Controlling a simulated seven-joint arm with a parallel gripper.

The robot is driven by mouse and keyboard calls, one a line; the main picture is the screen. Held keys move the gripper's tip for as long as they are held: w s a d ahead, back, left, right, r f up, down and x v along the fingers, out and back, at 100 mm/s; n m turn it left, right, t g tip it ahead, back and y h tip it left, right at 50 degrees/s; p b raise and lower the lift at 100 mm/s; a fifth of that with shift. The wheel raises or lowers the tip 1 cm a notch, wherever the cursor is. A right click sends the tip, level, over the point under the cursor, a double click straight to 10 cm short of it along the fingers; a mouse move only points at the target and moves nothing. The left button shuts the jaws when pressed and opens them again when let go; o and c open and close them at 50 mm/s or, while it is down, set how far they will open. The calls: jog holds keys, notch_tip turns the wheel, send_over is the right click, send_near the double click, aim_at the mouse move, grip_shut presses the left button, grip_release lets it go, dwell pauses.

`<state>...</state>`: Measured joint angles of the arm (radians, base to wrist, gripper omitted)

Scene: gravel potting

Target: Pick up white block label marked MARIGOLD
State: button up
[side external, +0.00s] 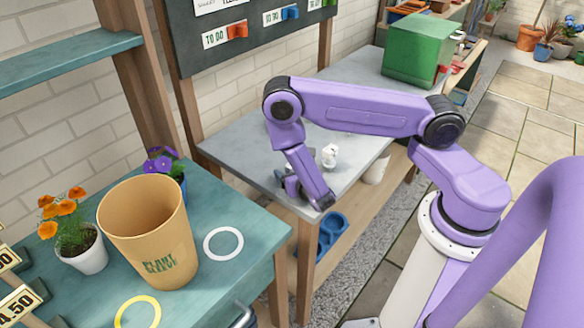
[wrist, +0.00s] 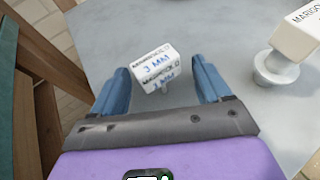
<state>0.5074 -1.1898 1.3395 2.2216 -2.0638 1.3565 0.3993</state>
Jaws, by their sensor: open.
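The white block label marked MARIGO, its word cut off by the frame edge, shows at the right edge of the wrist view (wrist: 300,36). It is on a round white knob-like base. A white piece in the side view (side external: 329,154) on the grey table appears to be this label. My gripper (wrist: 162,68) is open, with blue fingers to the left of the MARIGO block. A different white block (wrist: 153,65), lettered 3 MM, shows between the fingers, with no visible finger contact. In the side view my gripper (side external: 289,185) is low over the table's near end.
The grey table (side external: 235,148) is mostly clear around my gripper. A green box (side external: 422,50) stands at its far end. The teal bench (side external: 215,285) at left holds a tan pot (side external: 150,235), an orange-flower pot (side external: 85,250) and a white ring (side external: 223,243).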

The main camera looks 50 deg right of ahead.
jog(key=shift+w+d+f, duration=0.15)
jog(key=shift+w, duration=0.15)
jog(key=shift+c, duration=0.2)
jog(key=c, duration=1)
jog(key=shift+r, duration=0.85)
jog(key=shift+s+a+r, duration=0.15)
jog(key=shift+s+r, duration=1.75)
jog(key=shift+s, duration=0.4)
jog(key=shift+s+a+r, duration=0.15)
jog(key=shift+s+r, duration=1.7)
jog(key=shift+s, duration=0.4)
jog(key=shift+s+a+r, duration=0.15)
jog(key=shift+s+r, duration=1.75)
jog(key=shift+s, duration=0.4)
